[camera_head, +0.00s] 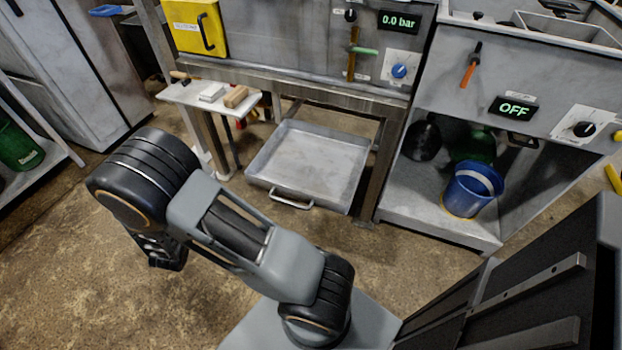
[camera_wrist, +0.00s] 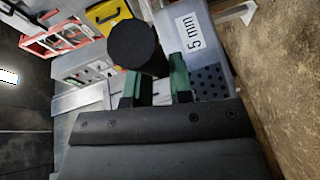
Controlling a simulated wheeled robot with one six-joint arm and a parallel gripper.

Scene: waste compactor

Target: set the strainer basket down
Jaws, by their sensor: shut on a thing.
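The strainer basket (camera_wrist: 210,82) shows in the wrist view as a grey box with a perforated part and a white "5 mm" label. A black round handle end (camera_wrist: 136,45) stands beside the label, and it appears to belong to the basket. My gripper (camera_wrist: 156,78) has its two green fingers closed on the handle. The fingers partly hide the grip, and my gripper body hides the lower part of the basket. In the head view my arm hides most of my gripper, and the basket does not show. I cannot tell whether the basket touches anything below it.
A shallow metal tray (camera_head: 308,164) lies under the machine. A small white side table (camera_head: 207,97) holds small blocks. A blue bucket (camera_head: 472,191) stands on the shelf at right. The panels read "0.0 bar" and "OFF". Bare floor (camera_head: 60,265) is open at left.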

